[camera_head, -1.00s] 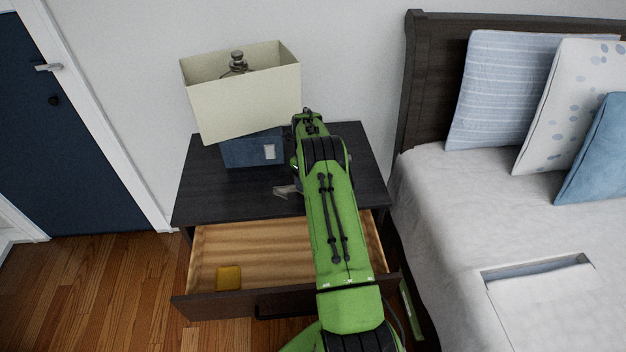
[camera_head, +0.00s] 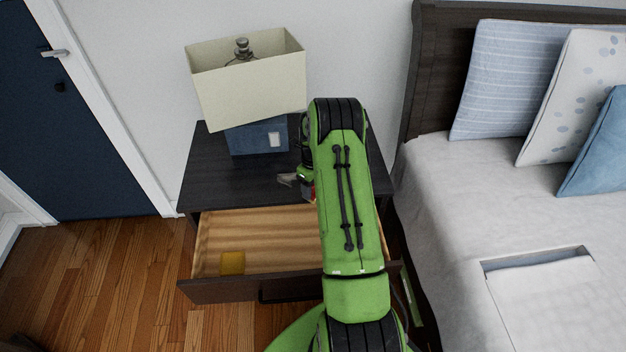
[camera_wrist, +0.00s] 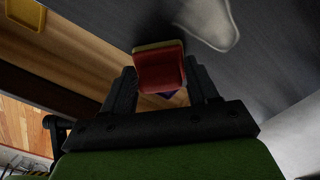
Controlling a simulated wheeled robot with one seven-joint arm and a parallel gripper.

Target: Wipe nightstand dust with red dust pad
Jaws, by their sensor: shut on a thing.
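A red pad (camera_wrist: 158,74) with a pale edge is between the two dark fingers of my gripper (camera_wrist: 161,68) in the wrist view, and the gripper is shut on it. A sliver of red pad (camera_head: 310,191) shows beside my arm in the head view, near the nightstand top's front edge. The dark nightstand (camera_head: 215,178) has a pale grey dust patch (camera_head: 288,180) on its top, just left of the pad. The dust patch (camera_wrist: 208,20) also shows beyond the pad in the wrist view. I cannot tell whether the pad touches the surface. My arm hides the nightstand's right part.
The drawer (camera_head: 270,236) stands open, with a yellow block (camera_head: 232,263) inside. A lamp with a cream shade (camera_head: 250,85) and blue base (camera_head: 258,138) stands at the back. A bed (camera_head: 450,200) is close on the right. The nightstand's left top is clear.

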